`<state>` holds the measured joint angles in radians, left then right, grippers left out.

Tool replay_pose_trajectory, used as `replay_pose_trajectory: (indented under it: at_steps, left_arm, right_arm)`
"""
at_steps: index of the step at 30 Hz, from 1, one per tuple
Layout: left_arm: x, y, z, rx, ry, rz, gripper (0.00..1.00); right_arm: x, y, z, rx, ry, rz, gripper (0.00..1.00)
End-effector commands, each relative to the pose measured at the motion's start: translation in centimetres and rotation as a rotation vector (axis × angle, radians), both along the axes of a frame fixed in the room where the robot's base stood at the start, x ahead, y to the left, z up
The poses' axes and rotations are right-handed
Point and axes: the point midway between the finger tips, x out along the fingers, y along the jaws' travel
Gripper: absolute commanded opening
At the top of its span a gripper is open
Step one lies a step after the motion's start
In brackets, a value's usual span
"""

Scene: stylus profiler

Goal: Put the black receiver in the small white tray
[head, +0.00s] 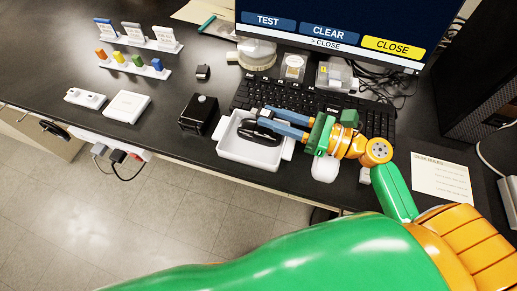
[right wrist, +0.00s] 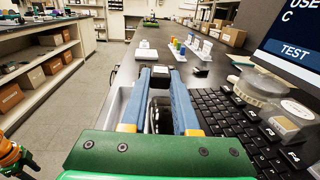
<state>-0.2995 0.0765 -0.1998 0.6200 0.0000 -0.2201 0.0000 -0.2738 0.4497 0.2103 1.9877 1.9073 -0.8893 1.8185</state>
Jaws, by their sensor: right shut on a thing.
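The black receiver (head: 258,133) is a dark, rounded, elongated piece inside the outline of the small white tray (head: 243,156). My right gripper (head: 263,117) reaches in from the right over the tray, its blue fingers shut on the receiver. In the right wrist view the receiver (right wrist: 158,112) lies between the two fingers, and a wall of the tray (right wrist: 118,102) shows at the left. I cannot tell whether the receiver touches the tray floor. My left gripper is not in view.
A black box (head: 198,114) stands just left of the tray. The keyboard (head: 245,94) lies close behind it, below the monitor (head: 330,35). A white flat box (head: 127,106) lies further left. The desk's front edge runs close in front of the tray.

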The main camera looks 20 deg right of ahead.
Motion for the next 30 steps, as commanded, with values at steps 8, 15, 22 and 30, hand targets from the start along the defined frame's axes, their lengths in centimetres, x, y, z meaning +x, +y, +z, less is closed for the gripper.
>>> replay_pose_trajectory:
  at_steps: [8,15,22,30]
  left_arm:
    - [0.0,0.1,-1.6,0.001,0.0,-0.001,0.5]
    - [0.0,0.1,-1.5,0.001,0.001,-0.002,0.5]
    - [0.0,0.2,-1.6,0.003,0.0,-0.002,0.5]
    - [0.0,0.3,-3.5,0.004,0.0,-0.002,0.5]
  right_arm:
    - [0.0,0.0,-1.3,0.001,-0.001,0.0,0.0]
    - [0.0,0.0,-1.3,0.0,0.0,0.0,0.63]
    - [0.0,0.0,-1.3,0.0,0.0,0.0,0.63]
    - [-3.1,-3.7,-1.9,-0.005,0.004,-0.001,0.63]
